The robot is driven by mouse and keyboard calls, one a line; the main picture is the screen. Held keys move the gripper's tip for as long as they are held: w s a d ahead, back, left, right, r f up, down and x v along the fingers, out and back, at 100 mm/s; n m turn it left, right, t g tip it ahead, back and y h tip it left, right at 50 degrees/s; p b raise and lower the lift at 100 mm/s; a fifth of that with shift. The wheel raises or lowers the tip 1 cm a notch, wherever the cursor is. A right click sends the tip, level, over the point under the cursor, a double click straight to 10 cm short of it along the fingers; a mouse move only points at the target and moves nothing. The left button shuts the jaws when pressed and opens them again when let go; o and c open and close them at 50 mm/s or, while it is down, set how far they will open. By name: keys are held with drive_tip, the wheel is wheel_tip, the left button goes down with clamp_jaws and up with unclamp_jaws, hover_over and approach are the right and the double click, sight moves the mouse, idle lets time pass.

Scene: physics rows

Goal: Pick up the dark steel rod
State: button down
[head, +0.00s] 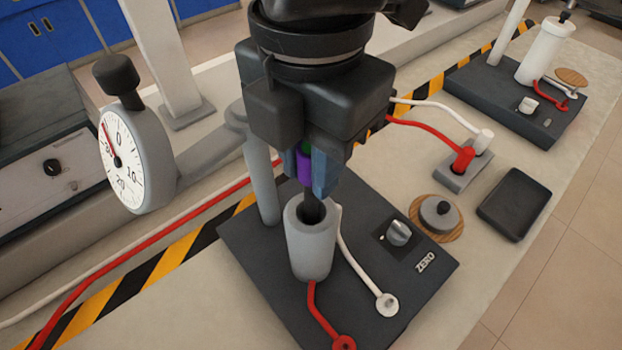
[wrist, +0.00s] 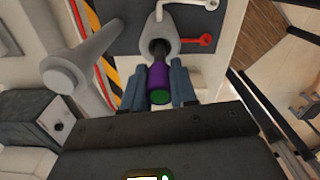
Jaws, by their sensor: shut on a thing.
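The dark steel rod (head: 312,211) shows as a short dark length at the mouth of a grey cylinder (head: 311,250). Its lower part is hidden inside the cylinder. A purple section with a green end (wrist: 158,82) sits above the dark length, between my fingers. My gripper (head: 311,178) points down over the cylinder and is shut on this purple part. In the wrist view, the blue-grey fingers of my gripper (wrist: 160,88) lie on both sides of it, and the cylinder's dark opening is just beyond.
The cylinder stands on a black base plate (head: 405,285) with a knob and red and white leads. A round dial gauge (head: 124,165) on a grey post is close left of my gripper. A small weight (head: 440,214), black tray (head: 515,204) and plug block (head: 463,175) lie to the right.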

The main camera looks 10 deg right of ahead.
wheel_tip(320, 180, up, 12)
idle(0.5)
drive_tip(key=shift+r, duration=0.1)
drive_tip(key=c, duration=1.5)
unclamp_jaws()
clamp_jaws()
drive_tip(key=shift+d, duration=0.1)
